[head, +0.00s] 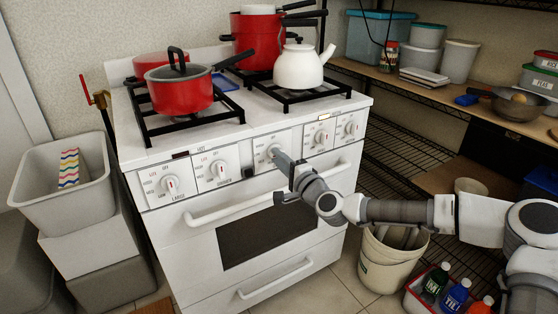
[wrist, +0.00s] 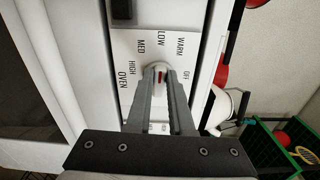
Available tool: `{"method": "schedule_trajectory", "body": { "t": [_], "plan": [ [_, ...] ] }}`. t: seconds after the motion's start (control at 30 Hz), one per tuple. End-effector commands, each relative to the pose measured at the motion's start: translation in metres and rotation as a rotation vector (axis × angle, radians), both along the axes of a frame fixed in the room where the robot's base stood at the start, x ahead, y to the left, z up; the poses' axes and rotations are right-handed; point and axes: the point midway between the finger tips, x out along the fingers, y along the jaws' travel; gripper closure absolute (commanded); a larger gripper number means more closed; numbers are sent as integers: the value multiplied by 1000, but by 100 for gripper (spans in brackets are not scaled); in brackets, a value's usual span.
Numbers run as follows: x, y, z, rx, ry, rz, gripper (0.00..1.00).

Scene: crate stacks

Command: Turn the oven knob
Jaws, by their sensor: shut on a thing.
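The oven knob (head: 271,152) is the middle white knob on the stove's front panel. My gripper (head: 277,157) reaches it from the front right and partly covers it. In the wrist view, the gripper (wrist: 160,76) has its two fingers closed on either side of the oven knob (wrist: 157,66), which shows a red mark between them. The dial plate (wrist: 133,62) around it reads OVEN, HIGH, MED, LOW, WARM and OFF. The fingers hide part of the knob, so its exact setting is hard to tell.
Other white knobs (head: 169,185) flank the oven knob. The oven door handle (head: 268,195) runs below, close under my wrist. A red pan (head: 180,98), a red pot (head: 257,45) and a white kettle (head: 301,69) stand on top. A bucket (head: 388,265) stands below my arm.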

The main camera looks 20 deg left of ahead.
Motion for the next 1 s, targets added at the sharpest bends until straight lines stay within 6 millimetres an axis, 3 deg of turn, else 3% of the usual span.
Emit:
{"method": "schedule_trajectory", "body": {
  "t": [0.63, 0.67, 0.8, 1.0],
  "plan": [
    [0, 0, -1, -31, -35, -1, 100],
    [0, -1, -1, -31, -35, -1, 75],
    [0, 0, -1, -31, -35, -1, 50],
    [0, 0, -1, -31, -36, -1, 50]
  ]
}}
